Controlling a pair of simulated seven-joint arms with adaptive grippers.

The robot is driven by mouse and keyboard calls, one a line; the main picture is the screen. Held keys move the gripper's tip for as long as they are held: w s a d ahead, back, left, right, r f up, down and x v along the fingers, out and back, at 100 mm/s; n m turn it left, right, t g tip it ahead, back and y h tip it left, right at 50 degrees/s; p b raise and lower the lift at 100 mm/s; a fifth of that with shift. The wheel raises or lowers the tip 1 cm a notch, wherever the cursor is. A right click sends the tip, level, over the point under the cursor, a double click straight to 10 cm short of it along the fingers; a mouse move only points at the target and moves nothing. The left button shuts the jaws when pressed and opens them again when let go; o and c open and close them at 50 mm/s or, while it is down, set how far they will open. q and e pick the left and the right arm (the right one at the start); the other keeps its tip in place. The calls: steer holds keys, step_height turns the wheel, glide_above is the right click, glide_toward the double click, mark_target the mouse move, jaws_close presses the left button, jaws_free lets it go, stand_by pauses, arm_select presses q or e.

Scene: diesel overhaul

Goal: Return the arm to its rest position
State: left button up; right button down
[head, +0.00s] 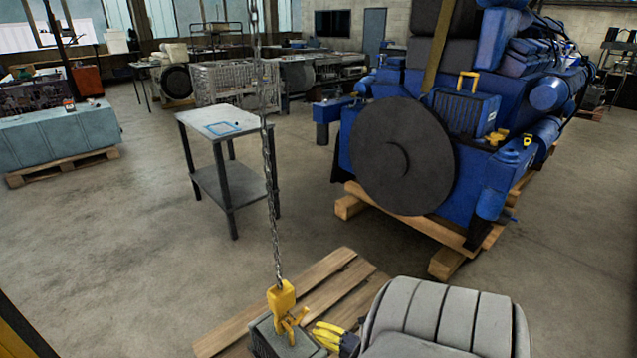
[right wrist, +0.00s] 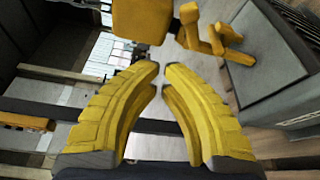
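My right gripper (head: 316,334), with yellow ribbed fingers, is beside the yellow hoist hook, on its right, low in the head view. In the right wrist view its fingers (right wrist: 161,70) converge, with a narrow gap and nothing between the tips. The yellow hook (head: 283,301) hangs from a chain (head: 270,200) over a dark grey block (head: 268,340). The hook (right wrist: 143,20) shows ahead of the fingertips, apart from them in the picture. My grey right arm comes in from the bottom right. My left gripper is not in view.
The block is by a wooden pallet (head: 343,282). A blue engine (head: 470,115) with a dark round disc (head: 402,157) stands on wooden supports to the right. A small metal table (head: 208,123) stands left of the chain.

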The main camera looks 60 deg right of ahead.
stand_by(0.3)
steer(key=s+a+f+m+g+h, duration=0.1)
steer(key=s+a+f+m+g, duration=0.15)
steer(key=s+f+m, duration=0.35)
steer(key=s+a+f+m+g+h, duration=0.1)
steer(key=s+f+m+g, duration=0.2)
steer(key=f, duration=0.6)
steer(key=s+a+f+m+g, duration=0.2)
steer(key=s+f+m+g, duration=0.25)
steer(key=f, duration=0.25)
steer(key=s+a+f+m+g, duration=0.1)
steer(key=s+a+f+g, duration=0.2)
steer(key=s+a, duration=0.6)
steer(key=s+a+f+m+g+y, duration=0.1)
steer(key=s+a+f, duration=0.5)
steer(key=a, duration=1)
steer(key=s+m+g, duration=0.1)
steer(key=s+g, duration=0.1)
steer(key=s, duration=0.1)
steer(key=shift+f, duration=0.1)
